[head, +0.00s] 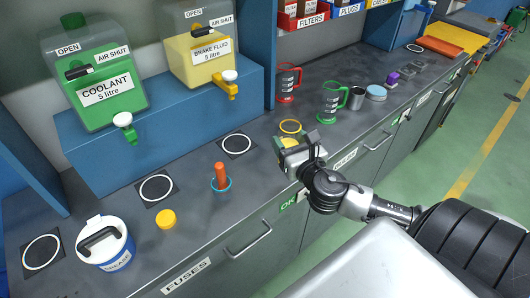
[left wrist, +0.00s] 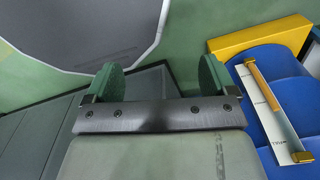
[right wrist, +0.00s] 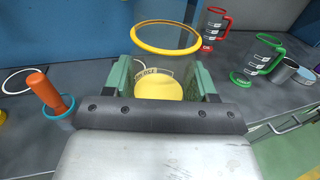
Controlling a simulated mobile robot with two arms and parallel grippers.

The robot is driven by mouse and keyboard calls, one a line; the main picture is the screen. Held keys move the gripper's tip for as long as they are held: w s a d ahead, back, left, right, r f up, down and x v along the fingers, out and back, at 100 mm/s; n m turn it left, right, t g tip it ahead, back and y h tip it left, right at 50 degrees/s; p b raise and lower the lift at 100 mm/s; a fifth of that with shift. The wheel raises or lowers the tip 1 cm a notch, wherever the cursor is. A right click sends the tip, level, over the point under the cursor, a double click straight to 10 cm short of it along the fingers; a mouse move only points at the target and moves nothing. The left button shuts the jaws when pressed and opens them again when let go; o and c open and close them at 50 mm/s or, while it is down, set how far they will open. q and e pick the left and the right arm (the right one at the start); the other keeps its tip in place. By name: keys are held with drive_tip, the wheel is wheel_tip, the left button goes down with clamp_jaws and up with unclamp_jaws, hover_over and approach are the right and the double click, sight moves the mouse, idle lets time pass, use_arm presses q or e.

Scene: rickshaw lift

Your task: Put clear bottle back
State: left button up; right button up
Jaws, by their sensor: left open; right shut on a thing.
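A clear vessel with a yellow rim (right wrist: 167,37) and yellow bottom is between the fingers of my right gripper (right wrist: 165,78), which is shut on it. In the head view its yellow rim (head: 290,127) shows just past my right gripper (head: 296,147), over the counter's front part. It looks about upright; I cannot tell whether it touches the counter. No other clear bottle can be made out. My left gripper (left wrist: 158,85) is open and empty, away from the counter, and is not in the head view.
White ring marks (head: 237,144) lie on the dark counter. Near them are an orange peg in a blue ring (head: 221,178), a yellow cap (head: 166,218) and a grease tub (head: 107,243). Red (head: 287,82) and green (head: 331,100) jugs stand right of the held vessel. Coolant (head: 95,75) and brake fluid (head: 199,45) tanks stand behind.

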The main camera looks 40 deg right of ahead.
drive_tip(key=w+a+f, duration=0.1)
drive_tip(key=w+f, duration=0.1)
drive_tip(key=f, duration=0.1)
drive_tip(key=w+f, duration=0.3)
drive_tip(key=w+a+f, duration=0.1)
drive_tip(key=w+f, duration=0.1)
drive_tip(key=f, duration=0.1)
drive_tip(key=shift+w+a+b, duration=0.3)
use_arm(q)
drive_tip(key=shift+w+a+f, duration=0.2)
drive_tip(key=shift+w+a, duration=0.2)
drive_tip(key=shift+w, duration=0.15)
drive_tip(key=shift+a, duration=0.1)
use_arm(e)
drive_tip(key=shift+f, duration=0.1)
drive_tip(key=o, duration=1.1)
use_arm(q)
drive_tip(key=shift+a+f, duration=0.1)
